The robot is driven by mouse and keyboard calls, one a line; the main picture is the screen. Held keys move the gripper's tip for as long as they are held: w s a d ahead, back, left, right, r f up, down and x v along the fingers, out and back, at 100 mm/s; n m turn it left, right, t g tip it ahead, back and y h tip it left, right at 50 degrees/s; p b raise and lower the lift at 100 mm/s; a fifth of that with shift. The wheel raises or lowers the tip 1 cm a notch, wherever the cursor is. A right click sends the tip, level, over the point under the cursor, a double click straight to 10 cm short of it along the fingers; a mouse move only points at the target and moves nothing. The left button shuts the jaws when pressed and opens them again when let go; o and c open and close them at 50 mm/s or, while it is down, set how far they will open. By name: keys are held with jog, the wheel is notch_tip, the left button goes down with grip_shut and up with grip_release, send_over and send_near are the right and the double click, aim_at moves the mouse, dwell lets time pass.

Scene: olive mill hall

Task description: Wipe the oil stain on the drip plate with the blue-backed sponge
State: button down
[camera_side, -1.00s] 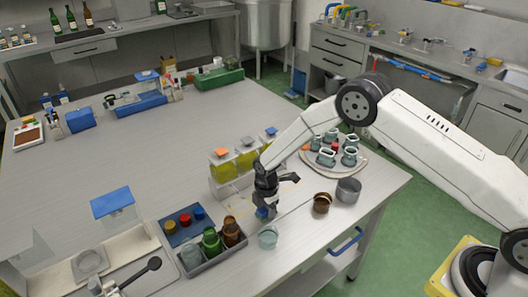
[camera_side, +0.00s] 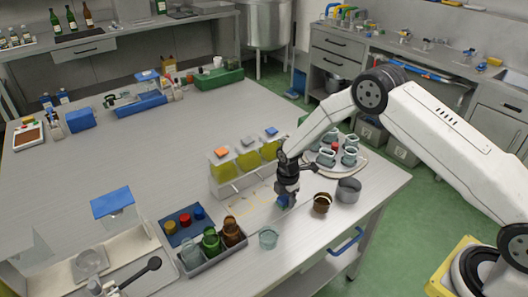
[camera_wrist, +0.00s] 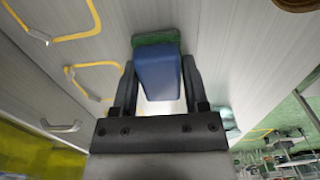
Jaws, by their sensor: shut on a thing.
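My gripper (camera_side: 286,192) is shut on the blue-backed sponge (camera_wrist: 158,75), which sits between the two fingers in the wrist view with its green pad at the far end. In the side view a bit of the sponge's blue (camera_side: 284,202) shows under the fingers, low over the table's right part. I cannot tell whether the pad touches the surface. Faint yellow marks (camera_side: 236,207) lie on the table left of my gripper; yellow outlines (camera_wrist: 95,66) also show in the wrist view. I cannot make out the drip plate's edges or the oil stain.
Jars of yellow oil (camera_side: 224,169) stand close behind-left of my gripper. A brown cup (camera_side: 322,203) and a metal cup (camera_side: 349,190) stand close right. A clear glass (camera_side: 268,239) and a bottle crate (camera_side: 207,266) are in front. A tray of cups (camera_side: 352,171) stands behind-right.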

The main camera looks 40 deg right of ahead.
jog(key=d, duration=0.3)
jog(key=shift+d, duration=0.15)
jog(key=shift+r, duration=4.1)
jog(key=shift+s+a, duration=0.1)
jog(key=shift+a, duration=0.1)
